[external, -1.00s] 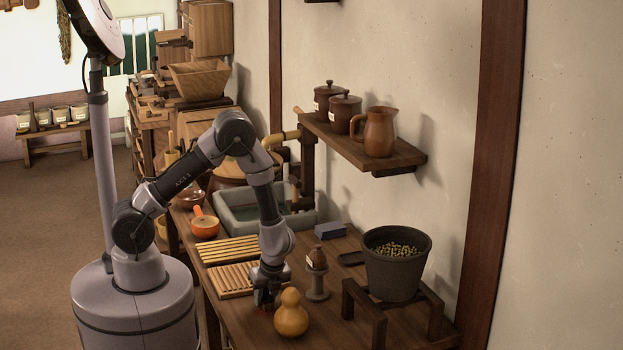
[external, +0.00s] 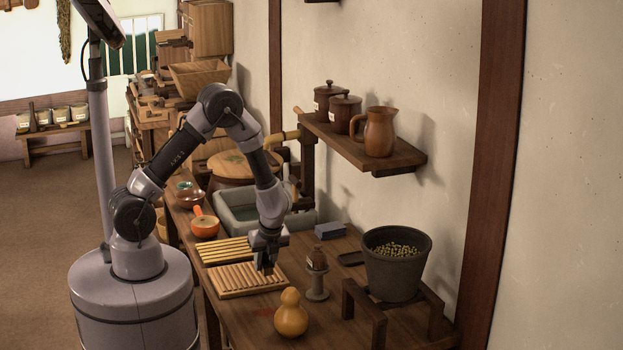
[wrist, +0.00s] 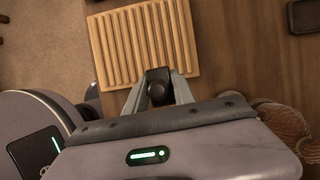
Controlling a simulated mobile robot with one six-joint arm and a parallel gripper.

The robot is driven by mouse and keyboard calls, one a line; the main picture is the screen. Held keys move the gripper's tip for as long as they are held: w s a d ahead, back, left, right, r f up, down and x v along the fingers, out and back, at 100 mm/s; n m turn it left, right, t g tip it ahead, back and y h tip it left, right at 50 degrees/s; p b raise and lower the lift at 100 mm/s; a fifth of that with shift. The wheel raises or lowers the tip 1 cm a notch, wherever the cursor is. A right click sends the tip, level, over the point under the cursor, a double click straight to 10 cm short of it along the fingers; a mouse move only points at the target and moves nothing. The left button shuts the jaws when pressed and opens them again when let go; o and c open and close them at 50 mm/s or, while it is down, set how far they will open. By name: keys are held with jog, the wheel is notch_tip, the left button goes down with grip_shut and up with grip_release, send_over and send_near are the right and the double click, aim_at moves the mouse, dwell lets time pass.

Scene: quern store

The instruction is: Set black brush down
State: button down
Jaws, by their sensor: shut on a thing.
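My gripper (external: 265,258) is shut on the black brush (wrist: 157,86), whose dark rounded end shows between the fingers in the wrist view. In the external view the brush is small and hard to tell from the dark fingers. My gripper is above the right part of a light wooden ribbed board (external: 240,284), which also shows ahead of the fingers in the wrist view (wrist: 103,50). I cannot tell whether the brush touches the board. A faint red mark (external: 263,312) lies on the wooden counter (external: 350,335) in front of the board.
A gourd (external: 291,318) stands right of the red mark. A small pedestal (external: 317,284) with a brown item is right of my gripper. A yellow slatted rack (external: 225,249) and a stone sink (external: 235,213) lie behind. A dark pot of greenish pieces (external: 397,265) sits at right.

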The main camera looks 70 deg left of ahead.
jog(key=shift+m, duration=0.3)
jog(key=a, duration=0.2)
jog(key=w+a+f, duration=0.1)
jog(key=a, duration=0.1)
jog(key=a+f, duration=0.1)
jog(key=a, duration=0.1)
jog(key=shift+w+a+f+b, duration=0.15)
jog(key=shift+w+a+b, duration=0.2)
jog(key=shift+a+b, duration=0.05)
jog(key=b, duration=0.2)
send_over(298, 263)
jog(key=d, duration=0.1)
jog(key=shift+w+d+f, duration=0.1)
jog(key=shift+d+f, duration=0.1)
jog(key=shift+f, duration=0.55)
notch_tip(298, 263, down, 4)
jog(key=shift+r+b, duration=0.2)
jog(key=shift+b, duration=0.85)
jog(key=shift+r, duration=0.15)
jog(key=c, duration=1.1)
grip_release()
jog(key=shift+o, duration=0.2)
